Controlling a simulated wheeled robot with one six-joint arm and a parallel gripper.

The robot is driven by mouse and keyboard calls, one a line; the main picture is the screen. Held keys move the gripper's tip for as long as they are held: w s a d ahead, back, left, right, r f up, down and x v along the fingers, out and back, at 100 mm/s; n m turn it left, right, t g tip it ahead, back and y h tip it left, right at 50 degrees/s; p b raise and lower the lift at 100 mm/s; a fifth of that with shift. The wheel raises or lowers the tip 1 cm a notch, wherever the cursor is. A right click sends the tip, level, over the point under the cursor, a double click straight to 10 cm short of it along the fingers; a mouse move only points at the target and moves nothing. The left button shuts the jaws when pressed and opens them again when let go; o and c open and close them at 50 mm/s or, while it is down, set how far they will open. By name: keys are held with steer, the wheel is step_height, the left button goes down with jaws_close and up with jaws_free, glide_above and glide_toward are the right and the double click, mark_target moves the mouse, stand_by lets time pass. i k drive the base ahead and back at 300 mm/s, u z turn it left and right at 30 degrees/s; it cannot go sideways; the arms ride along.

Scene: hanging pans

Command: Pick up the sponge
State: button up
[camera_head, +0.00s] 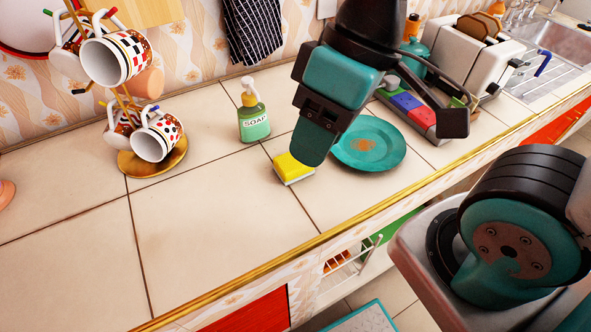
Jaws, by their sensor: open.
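A small yellow sponge (293,168) with a pale lower edge lies on the tiled counter, just left of a teal plate. My gripper (385,145) is open and empty, above the counter. One teal finger hangs beside the sponge and covers its upper right part in the view; I cannot tell how high it is above it. The other finger, dark at its tip, is to the right over the coloured tray. The sponge lies near the left finger, not between the two fingers as seen here.
A green soap bottle (254,118) stands behind the sponge. The teal plate (392,157) lies right of it. A mug tree (158,165) with several mugs stands at left. A toaster (462,62) and a coloured tray (424,118) are at right. The front left counter is clear.

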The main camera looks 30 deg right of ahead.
mark_target(289, 171)
steer(key=k, duration=0.95)
steer(key=u, duration=1.2)
steer(key=i, duration=0.95)
steer(key=z, duration=1.15)
